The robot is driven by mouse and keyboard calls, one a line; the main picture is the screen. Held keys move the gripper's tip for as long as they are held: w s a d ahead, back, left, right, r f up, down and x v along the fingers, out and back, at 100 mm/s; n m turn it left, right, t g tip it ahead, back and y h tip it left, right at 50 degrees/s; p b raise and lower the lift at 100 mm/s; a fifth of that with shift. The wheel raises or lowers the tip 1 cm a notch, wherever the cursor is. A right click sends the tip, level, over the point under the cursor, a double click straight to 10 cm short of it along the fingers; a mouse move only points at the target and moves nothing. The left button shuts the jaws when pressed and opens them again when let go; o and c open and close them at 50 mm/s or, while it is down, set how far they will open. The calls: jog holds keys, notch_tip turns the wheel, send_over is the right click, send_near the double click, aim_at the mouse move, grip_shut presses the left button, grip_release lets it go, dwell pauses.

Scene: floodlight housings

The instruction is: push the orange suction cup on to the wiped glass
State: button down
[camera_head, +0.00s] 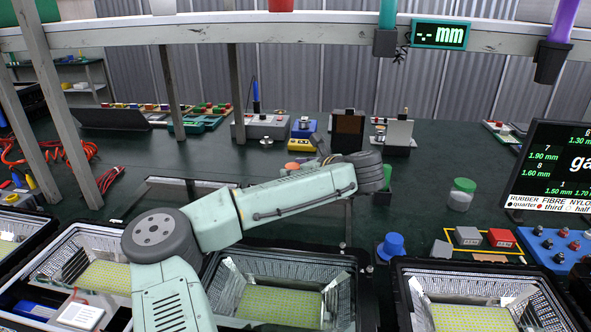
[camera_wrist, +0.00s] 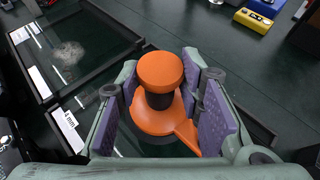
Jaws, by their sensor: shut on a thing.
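The orange suction cup (camera_wrist: 158,70) has a round orange knob on a dark neck and a wide orange base with a tab towards the lower right. My gripper (camera_wrist: 160,92), with purple pads, is shut on it from both sides. A dark-framed glass pane (camera_wrist: 100,45) at the left of the wrist view bears a pale smudge. Another framed pane, with a white "4 mm" label (camera_wrist: 66,125), lies partly under the gripper; its surface is mostly hidden. I cannot tell whether the cup touches it. In the head view my arm hides most of the gripper; a bit of orange (camera_head: 292,165) shows beyond it.
A yellow and blue device (camera_wrist: 254,19) stands beyond the cup. Open floodlight housings (camera_head: 285,285) line the bench's near edge. A blue knob (camera_head: 391,246) and a green-lidded jar (camera_head: 461,194) stand to the right. A rail with hanging tools crosses above.

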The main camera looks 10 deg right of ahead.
jog(key=shift+f+b, duration=1.4)
jog(key=shift+f, duration=1.35)
jog(key=shift+s+f, duration=0.15)
jog(key=shift+f, duration=0.9)
dwell(0.7)
jog(key=shift+r, duration=0.15)
jog(key=shift+r+p, duration=2.45)
jog(key=shift+r, duration=0.8)
